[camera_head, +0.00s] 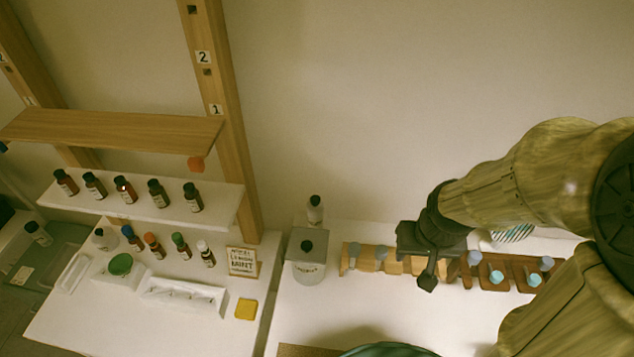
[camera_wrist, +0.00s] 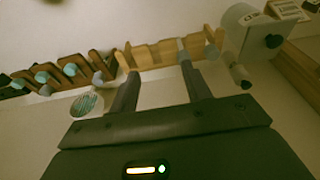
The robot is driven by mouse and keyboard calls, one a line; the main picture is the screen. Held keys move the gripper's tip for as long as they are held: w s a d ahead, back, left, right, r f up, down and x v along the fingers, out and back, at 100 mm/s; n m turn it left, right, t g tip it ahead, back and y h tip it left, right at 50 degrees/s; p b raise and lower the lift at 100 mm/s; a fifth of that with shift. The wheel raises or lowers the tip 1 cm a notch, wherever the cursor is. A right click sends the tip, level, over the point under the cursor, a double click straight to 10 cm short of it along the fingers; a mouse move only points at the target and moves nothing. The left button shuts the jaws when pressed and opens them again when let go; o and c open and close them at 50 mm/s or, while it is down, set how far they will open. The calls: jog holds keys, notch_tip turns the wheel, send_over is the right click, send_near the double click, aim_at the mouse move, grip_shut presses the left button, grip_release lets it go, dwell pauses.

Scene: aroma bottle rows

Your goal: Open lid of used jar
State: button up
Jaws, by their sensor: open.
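The jar (camera_head: 308,272) is a pale rounded vessel with writing on its front, standing by the back wall left of the wooden rack. Its flat grey lid (camera_head: 306,241) lies on top and has a dark round knob (camera_head: 307,246). In the wrist view a pale labelled container with a dark knob (camera_wrist: 273,41), apparently the same jar, is at the upper right. My gripper (camera_head: 430,277) is over the wooden rack, well to the right of the jar. It also shows in the wrist view (camera_wrist: 159,72), with its fingers apart and nothing between them.
A wooden rack (camera_head: 400,265) with grey and blue pegs or caps runs under my gripper. A small capped bottle (camera_head: 315,210) stands behind the jar. Left are a shelf (camera_head: 150,208) with several dark bottles, a sign (camera_head: 243,262) and a yellow square (camera_head: 246,309). A green round object (camera_head: 390,350) is in front.

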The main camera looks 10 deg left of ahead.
aim_at(307, 244)
jog(key=w+a+r+m+g+y, duration=0.1)
jog(key=w+a+r+m+g, duration=0.1)
jog(key=w+a+m, duration=0.1)
jog(key=w+a+r+m+g+y+p, duration=0.1)
jog(key=w+a+r+m+g, duration=0.1)
jog(key=w+a, duration=0.3)
jog(key=w+a+r+m+g+y, duration=0.1)
jog(key=w+a+r+m, duration=0.2)
jog(key=a, duration=0.6)
jog(key=shift+w+a+m+g, duration=0.2)
jog(key=shift+w+m+g, duration=0.2)
jog(key=shift+w+m, duration=0.15)
jog(key=shift+f, duration=0.15)
jog(key=p+x, duration=0.4)
jog(key=x, duration=1.3)
jog(key=shift+a, duration=0.25)
jog(key=shift+c, duration=0.5)
grip_shut()
